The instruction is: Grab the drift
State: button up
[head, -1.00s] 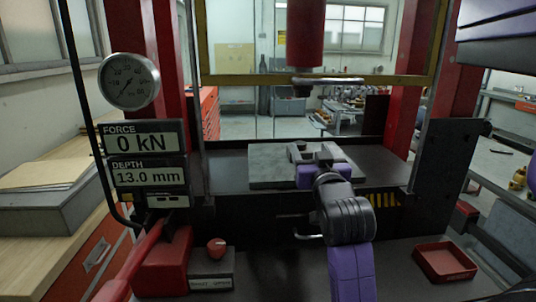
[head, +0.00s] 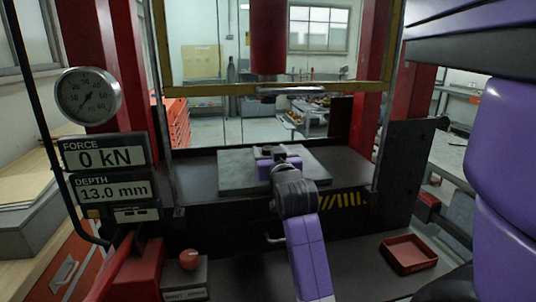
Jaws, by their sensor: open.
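My gripper (head: 278,152) reaches over the grey plate (head: 236,182) on the press bed, pointing away from the camera. Its jaws are open. I cannot pick out the drift in the head view; my gripper and wrist hide part of the plate and whatever is between or just beyond the fingers. I cannot tell whether the fingers touch anything. The red press ram (head: 268,40) hangs above and behind the gripper, well clear of it.
Red press uprights and a yellow crossbar (head: 215,90) frame the work space. A force and depth display (head: 105,170) reads 0 kN and 13.0 mm, below a dial gauge (head: 88,96). A red tray (head: 408,253) sits front right. A red knob (head: 189,259) is front left.

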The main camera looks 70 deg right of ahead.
grip_shut()
jog(key=shift+r, duration=0.25)
